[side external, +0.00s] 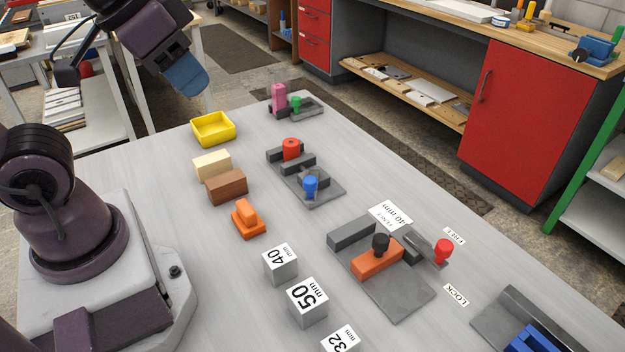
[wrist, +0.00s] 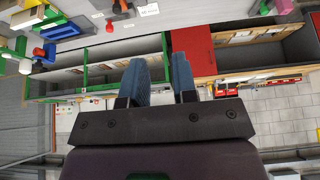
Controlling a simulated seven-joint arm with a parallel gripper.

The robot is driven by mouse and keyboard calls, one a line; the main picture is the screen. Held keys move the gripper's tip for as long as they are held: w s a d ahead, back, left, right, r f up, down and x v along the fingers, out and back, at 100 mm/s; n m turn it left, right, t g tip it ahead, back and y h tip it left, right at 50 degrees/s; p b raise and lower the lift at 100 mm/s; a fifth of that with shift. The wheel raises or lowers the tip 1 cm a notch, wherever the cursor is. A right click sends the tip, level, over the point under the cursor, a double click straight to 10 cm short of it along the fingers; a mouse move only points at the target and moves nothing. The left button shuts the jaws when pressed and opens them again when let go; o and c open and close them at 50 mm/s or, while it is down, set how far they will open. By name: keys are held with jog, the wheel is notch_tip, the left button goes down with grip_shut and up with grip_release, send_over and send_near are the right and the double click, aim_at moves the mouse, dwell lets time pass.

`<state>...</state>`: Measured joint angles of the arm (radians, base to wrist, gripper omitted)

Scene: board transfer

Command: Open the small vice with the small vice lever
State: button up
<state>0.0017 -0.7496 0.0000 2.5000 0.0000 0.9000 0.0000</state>
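No label marks the small vice. One small grey fixture (side external: 322,192) carries dark jaw blocks, a red-topped piece (side external: 291,149) and a blue knob (side external: 310,184); it looks like a small vice. A larger grey fixture (side external: 400,300) holds an orange block (side external: 376,263) with a black knob and has a red-knobbed lever (side external: 442,250) between labels including LOCK. I cannot tell from the pictures how far any jaws stand apart. My gripper (side external: 187,78) is raised above the table's far left, away from the fixtures. In the wrist view its blue fingers (wrist: 162,80) are apart and empty.
A yellow tray (side external: 213,128), cream block (side external: 212,166), brown block (side external: 226,188) and orange piece (side external: 248,219) stand left of the fixtures. Number blocks (side external: 307,303) stand in front. A fixture with a pink cylinder (side external: 278,97) stands at the back, a blue one (side external: 535,340) front right.

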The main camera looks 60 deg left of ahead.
jog(key=shift+w+d+f, duration=0.1)
jog(key=shift+f, duration=0.15)
jog(key=c, duration=0.4)
jog(key=w+d+f+m+g, duration=0.1)
jog(key=w+f+g, duration=0.1)
jog(key=w, duration=0.2)
jog(key=w+d+f+m+g, duration=0.1)
jog(key=w+f, duration=0.2)
jog(key=w, duration=0.2)
jog(key=w+d+f+m+g, duration=0.1)
jog(key=w+f+g, duration=0.1)
jog(key=w, duration=0.2)
jog(key=shift+w+f+g+y, duration=0.15)
jog(key=shift+g+y, duration=0.15)
jog(key=shift+y, duration=0.1)
grip_shut()
jog(key=w+d+f+m+g+y, duration=0.2)
jog(key=w+f+m, duration=0.5)
jog(key=w, duration=0.6)
notch_tip(320, 180, down, 3)
jog(key=shift+d+r+m+g+y, duration=0.1)
jog(key=shift+d+m+g+y, duration=0.05)
jog(key=shift+m+g+y, duration=0.2)
